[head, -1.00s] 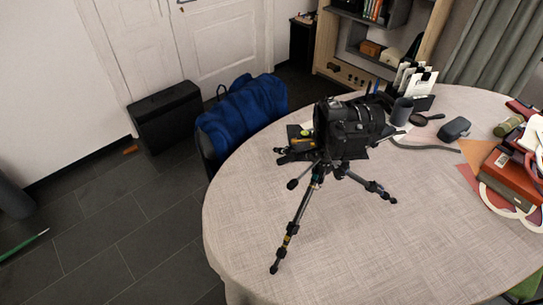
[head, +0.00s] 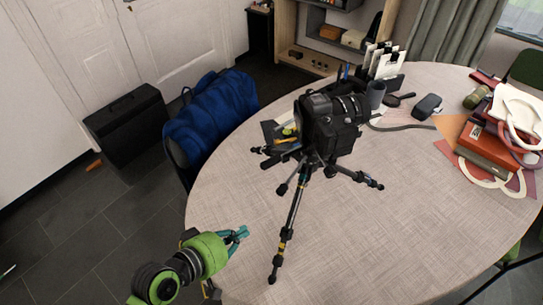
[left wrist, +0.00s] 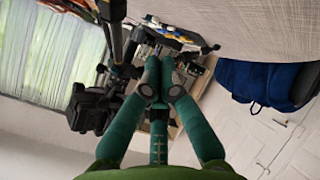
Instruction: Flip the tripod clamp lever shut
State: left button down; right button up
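A black tripod (head: 297,205) stands upright on the round table with a black camera (head: 330,125) on top. Its front leg points towards me and has clamp bands (head: 285,235) with small yellow marks. Which clamp lever is open is too small to tell. My left gripper (head: 243,233), green with teal fingers, is left of the front leg, apart from it, near the table's left edge. In the left wrist view the fingertips (left wrist: 160,62) are close together with nothing between them. That view also shows the tripod (left wrist: 115,35) and camera (left wrist: 92,108). My right gripper is out of view.
The pale round table (head: 380,245) is clear in front and right of the tripod. Tools lie behind it. A blue bag (head: 212,115) sits beyond the left edge.

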pick_arm(q)
jog(key=w+r+n+t+h, duration=0.2)
jog(key=r+n, duration=0.1)
jog(key=r, duration=0.3)
jog(key=w+d+r+n+t+h, duration=0.1)
jog(key=w+r+n+t, duration=0.1)
jog(key=r, duration=0.4)
jog(key=shift+w+r+n+t+h, duration=0.15)
jog(key=shift+r+n+t+h, duration=0.2)
jog(key=shift+n, duration=0.55)
jog(key=shift+d, duration=0.1)
jog(key=p+x, duration=0.2)
jog(key=x, duration=0.8)
jog(key=shift+p, duration=0.3)
